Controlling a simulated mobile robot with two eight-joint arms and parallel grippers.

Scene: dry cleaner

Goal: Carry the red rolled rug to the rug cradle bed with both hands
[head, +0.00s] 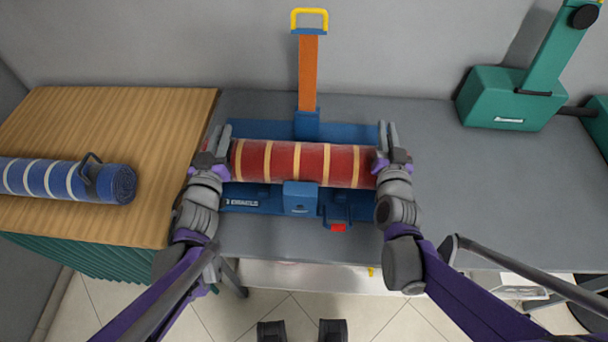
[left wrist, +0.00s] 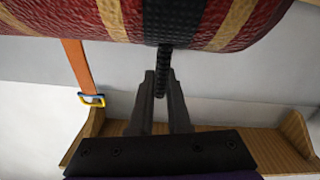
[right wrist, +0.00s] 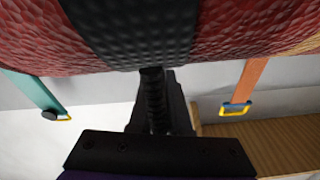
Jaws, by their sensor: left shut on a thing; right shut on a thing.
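The red rolled rug (head: 312,164), with cream bands, lies level across the blue rug cradle bed (head: 262,207) in the head view. I cannot tell whether it touches the bed or hangs just above it. My left gripper (head: 217,140) is at its left end and my right gripper (head: 388,140) at its right end. In the left wrist view, the jaws are shut on a black handle (left wrist: 163,70) below a black band on the rug. In the right wrist view, the jaws are shut on a similar black handle (right wrist: 153,92). The arms hide the rug's ends.
An orange post (head: 308,75) with a yellow handle rises behind the bed. A blue striped rolled rug (head: 60,180) lies on the wooden top (head: 150,130) at left. A green machine (head: 510,100) stands at back right. The grey table (head: 470,190) is clear right of the bed.

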